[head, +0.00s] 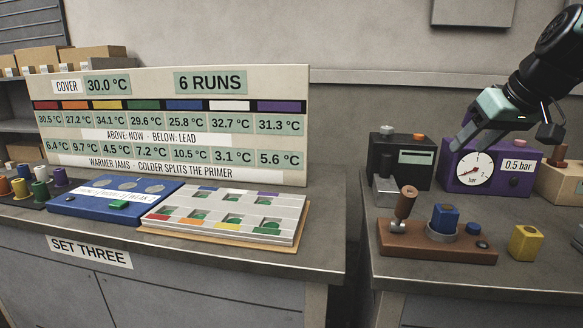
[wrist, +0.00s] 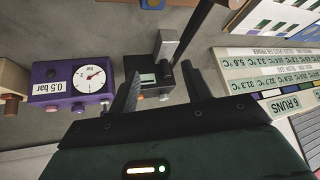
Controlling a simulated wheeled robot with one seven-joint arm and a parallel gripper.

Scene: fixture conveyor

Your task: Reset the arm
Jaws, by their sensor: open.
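My gripper (head: 472,132) hangs in the air at the upper right of the head view, pointing down and to the left. In that view it overlaps the purple gauge box (head: 492,170). In the wrist view, my gripper's two dark fingers (wrist: 162,70) stand apart with nothing between them. Between and beyond them lies a black box with a small display (wrist: 148,80). The purple gauge box also shows at the left of the wrist view (wrist: 70,88).
A brown fixture (head: 440,252) with a lever and blue knob stands on the right bench, beside a yellow block (head: 525,243). On the left bench are a white slotted tray (head: 228,215), a blue board (head: 115,196), coloured caps (head: 40,194) and a sign board (head: 180,100). A gap separates the benches.

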